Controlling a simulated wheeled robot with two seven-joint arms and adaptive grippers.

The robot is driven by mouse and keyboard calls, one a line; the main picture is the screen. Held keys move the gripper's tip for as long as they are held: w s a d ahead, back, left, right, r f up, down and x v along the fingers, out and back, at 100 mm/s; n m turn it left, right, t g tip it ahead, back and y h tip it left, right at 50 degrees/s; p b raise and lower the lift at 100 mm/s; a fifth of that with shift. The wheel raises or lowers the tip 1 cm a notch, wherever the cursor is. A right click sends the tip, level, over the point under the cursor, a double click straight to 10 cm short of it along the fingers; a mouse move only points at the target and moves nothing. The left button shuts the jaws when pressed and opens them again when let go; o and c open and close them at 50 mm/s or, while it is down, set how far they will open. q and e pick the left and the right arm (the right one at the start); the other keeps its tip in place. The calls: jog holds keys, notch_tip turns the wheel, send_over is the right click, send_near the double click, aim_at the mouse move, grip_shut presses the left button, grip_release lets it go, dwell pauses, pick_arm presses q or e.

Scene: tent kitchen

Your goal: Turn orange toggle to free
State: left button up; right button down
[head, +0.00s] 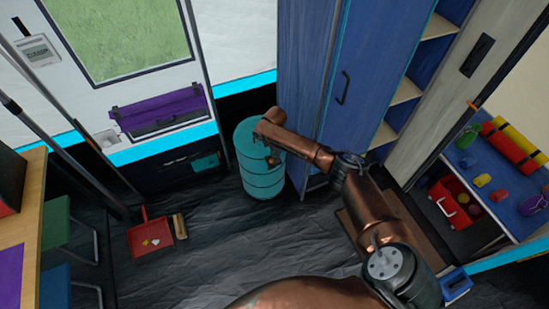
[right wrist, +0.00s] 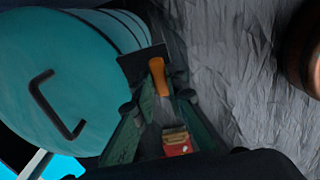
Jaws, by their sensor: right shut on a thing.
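The orange toggle (right wrist: 159,77) shows in the right wrist view as a short upright lever against a dark square plate (right wrist: 133,66). The plate is at the side of the teal barrel (right wrist: 75,75). My right gripper (right wrist: 160,92) has its fingers shut on the toggle, one on each side. In the head view the right gripper (head: 272,157) is at the upper right side of the teal barrel (head: 258,184), and my arm and fingers mostly hide the toggle there. My left gripper is not in view.
A tall blue cabinet (head: 352,75) stands just right of the barrel. A red dustpan (head: 152,238) and a brush (head: 180,226) lie on the dark floor to the left. A blue shelf (head: 500,185) with several items stands at the right. The floor in front of the barrel is clear.

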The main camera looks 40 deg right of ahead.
jog(key=shift+a+n, duration=0.1)
jog(key=shift+n, duration=0.2)
jog(key=c, duration=1.9)
grip_release()
jog(key=shift+c, duration=0.2)
notch_tip(320, 180, up, 12)
